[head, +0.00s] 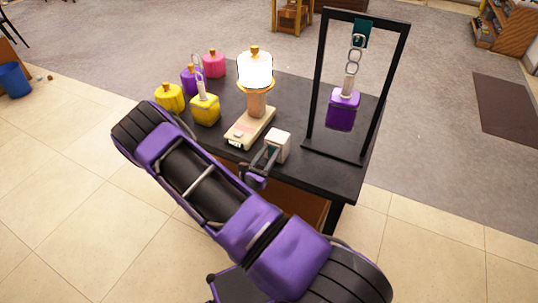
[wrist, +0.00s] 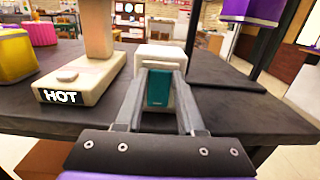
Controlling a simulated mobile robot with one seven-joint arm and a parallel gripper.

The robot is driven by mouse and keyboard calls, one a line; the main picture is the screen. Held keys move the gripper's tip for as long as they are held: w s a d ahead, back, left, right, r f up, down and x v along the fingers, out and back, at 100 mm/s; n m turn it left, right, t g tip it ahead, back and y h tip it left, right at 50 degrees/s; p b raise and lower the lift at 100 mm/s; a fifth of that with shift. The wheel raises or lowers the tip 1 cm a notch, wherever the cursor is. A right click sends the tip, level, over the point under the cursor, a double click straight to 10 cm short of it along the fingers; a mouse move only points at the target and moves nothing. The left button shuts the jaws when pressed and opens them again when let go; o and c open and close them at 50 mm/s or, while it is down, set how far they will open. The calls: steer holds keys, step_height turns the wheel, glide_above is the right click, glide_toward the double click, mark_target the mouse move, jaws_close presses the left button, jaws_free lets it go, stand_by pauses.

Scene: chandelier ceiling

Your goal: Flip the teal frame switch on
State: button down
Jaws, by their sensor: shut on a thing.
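The teal frame switch is a small white box (head: 279,146) near the front edge of the black table. Its teal front (wrist: 158,88) faces me in the wrist view, with the white top (wrist: 161,53) behind it. My gripper (head: 268,158) reaches it from the front. In the wrist view, the two fingers of my gripper (wrist: 160,76) converge on the teal front, one on each side, and are shut on it. The fingertips partly hide the sides of the box. I cannot tell which way the switch is set.
A lit lamp (head: 255,70) stands left of the switch on a cream base marked HOT (wrist: 80,80). A black frame (head: 319,80) on the right hangs a purple block (head: 343,110) by a chain. Yellow, purple and pink weights sit at the table's left.

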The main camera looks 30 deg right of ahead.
steer(key=f+t+h+b, duration=0.1)
steer(key=b, duration=0.2)
steer(key=shift+a+f+h, duration=0.15)
steer(key=shift+h, duration=0.25)
steer(key=shift+s+t+h+b, duration=0.1)
steer(key=shift+t+h+b, duration=0.35)
steer(key=shift+b, duration=0.35)
steer(key=shift+r, duration=0.2)
steer(key=c, duration=0.5)
jaws_free()
steer(key=v, duration=1.7)
steer(key=shift+s+a, duration=0.15)
steer(key=shift+s, duration=0.05)
